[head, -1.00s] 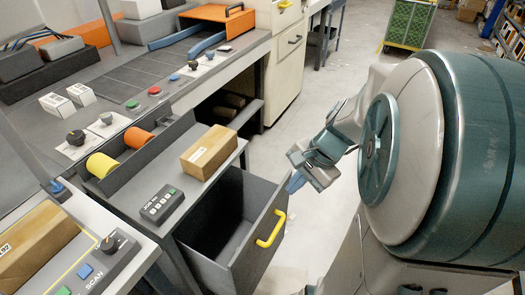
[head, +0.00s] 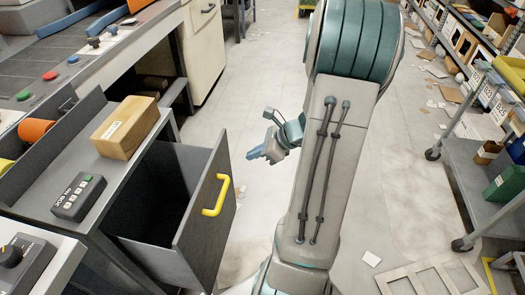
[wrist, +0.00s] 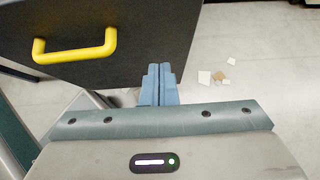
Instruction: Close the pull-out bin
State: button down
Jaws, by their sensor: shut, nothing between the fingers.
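The pull-out bin (head: 190,225) is a dark grey drawer, pulled out from under the bench. Its inside is visible and looks empty. Its yellow handle (head: 216,195) is on the front panel. In the wrist view the bin front (wrist: 130,40) fills the upper left, with the handle (wrist: 75,47) at left. My gripper (head: 256,154) is to the right of the bin front, apart from the handle. In the wrist view its blue fingers (wrist: 158,82) are together and empty, near the lower right edge of the front panel.
A grey wheeled cart (head: 480,170) stands at right. A pale slatted frame (head: 430,278) lies on the floor. The floor past my gripper is mostly clear, with paper scraps.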

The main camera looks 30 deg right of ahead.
aim_at(224, 160)
jog(key=w+a+f, duration=0.1)
jog(key=w+a, duration=0.1)
jog(key=w+a+f+b, duration=0.1)
jog(key=a, duration=0.1)
jog(key=shift+w+f, duration=0.3)
jog(key=shift+w, duration=0.1)
jog(key=shift+w+a, duration=0.45)
jog(key=shift+w, duration=0.05)
jog(key=shift+w, duration=0.1)
